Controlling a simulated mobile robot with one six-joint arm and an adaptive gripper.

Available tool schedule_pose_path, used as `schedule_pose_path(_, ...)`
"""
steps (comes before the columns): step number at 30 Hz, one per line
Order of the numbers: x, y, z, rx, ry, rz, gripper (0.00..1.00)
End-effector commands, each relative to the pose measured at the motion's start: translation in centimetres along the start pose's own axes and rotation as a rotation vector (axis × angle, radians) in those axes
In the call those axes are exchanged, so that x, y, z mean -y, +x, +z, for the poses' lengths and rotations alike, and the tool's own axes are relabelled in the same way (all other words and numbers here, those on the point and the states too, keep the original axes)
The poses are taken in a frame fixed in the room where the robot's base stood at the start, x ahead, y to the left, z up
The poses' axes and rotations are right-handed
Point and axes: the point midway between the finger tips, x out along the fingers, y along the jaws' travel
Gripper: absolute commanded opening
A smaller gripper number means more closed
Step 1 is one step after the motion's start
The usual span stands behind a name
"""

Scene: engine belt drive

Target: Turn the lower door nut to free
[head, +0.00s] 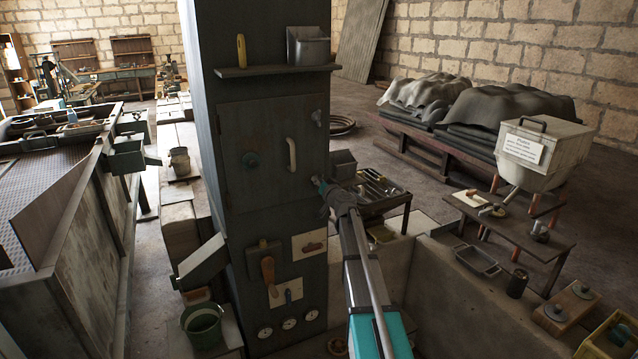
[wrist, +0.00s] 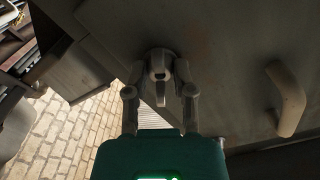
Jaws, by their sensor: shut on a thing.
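The grey door (head: 268,150) on the front of the dark column stands closed, with a pale curved handle (head: 291,154). The handle also shows at the right in the wrist view (wrist: 287,99). The lower door nut (wrist: 160,64) is a grey rounded knob with a short tab, at the door's lower right edge. My gripper (wrist: 160,76) is shut on it, one finger on each side. In the head view my gripper (head: 323,187) meets the door edge and hides most of this nut. The upper door nut (head: 317,117) sits above, near the door's right edge.
A shelf (head: 275,70) with a yellow-handled tool and a metal bin is above the door. A grey box (head: 343,164) and a tool tray (head: 375,190) stand right of the column, close to my arm.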

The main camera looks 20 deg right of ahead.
Motion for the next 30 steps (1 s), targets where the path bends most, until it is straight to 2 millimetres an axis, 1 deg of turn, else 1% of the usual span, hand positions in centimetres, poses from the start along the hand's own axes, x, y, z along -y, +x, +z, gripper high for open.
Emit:
schedule_pose_path(9,-0.03,0.0,-0.01,0.0,-0.284,0.001,0.0)
schedule_pose_path(15,-0.04,0.0,-0.01,0.0,-0.414,0.001,0.0)
schedule_pose_path(21,-0.04,0.0,-0.01,0.0,-0.484,0.001,0.0)
schedule_pose_path(30,-0.04,0.0,-0.01,0.0,-0.508,0.001,0.0)
